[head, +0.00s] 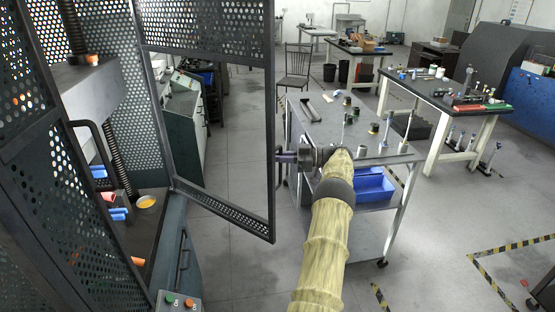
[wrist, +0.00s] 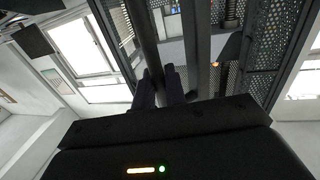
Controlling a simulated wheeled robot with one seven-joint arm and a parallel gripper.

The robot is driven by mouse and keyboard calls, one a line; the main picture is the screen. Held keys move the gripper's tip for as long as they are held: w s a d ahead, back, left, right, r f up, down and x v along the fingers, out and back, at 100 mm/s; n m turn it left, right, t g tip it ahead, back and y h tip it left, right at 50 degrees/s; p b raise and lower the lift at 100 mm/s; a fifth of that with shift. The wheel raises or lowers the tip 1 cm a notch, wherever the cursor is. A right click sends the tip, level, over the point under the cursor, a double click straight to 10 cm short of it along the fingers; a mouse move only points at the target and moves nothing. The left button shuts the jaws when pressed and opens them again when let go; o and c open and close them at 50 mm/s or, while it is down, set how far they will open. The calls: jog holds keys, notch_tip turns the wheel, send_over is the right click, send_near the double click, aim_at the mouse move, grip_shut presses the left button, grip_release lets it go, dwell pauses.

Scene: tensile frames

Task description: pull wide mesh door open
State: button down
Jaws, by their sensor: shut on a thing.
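The wide mesh door (head: 224,211) stands swung out from the dark cabinet in the head view. It has a perforated upper panel, a large see-through middle and a perforated strip at the bottom. My gripper (head: 286,156) is at the door's free right edge, shut on its dark handle (head: 277,173). In the wrist view the two dark fingers (wrist: 159,88) close around a dark upright bar (wrist: 147,35), which looks like the handle. The exact contact is partly hidden by the fingers.
Another mesh panel (head: 30,110) with a curved handle (head: 100,148) stands at left. The cabinet's inside holds a yellow-topped round container (head: 146,202). A grey cart (head: 325,117) with a blue bin (head: 372,188) stands close behind my arm. The floor below the door (head: 240,270) is clear.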

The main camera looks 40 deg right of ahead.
jog(key=shift+r, duration=0.1)
jog(key=c, duration=1.5)
grip_release()
jog(key=shift+w, duration=0.15)
jog(key=shift+c, duration=0.2)
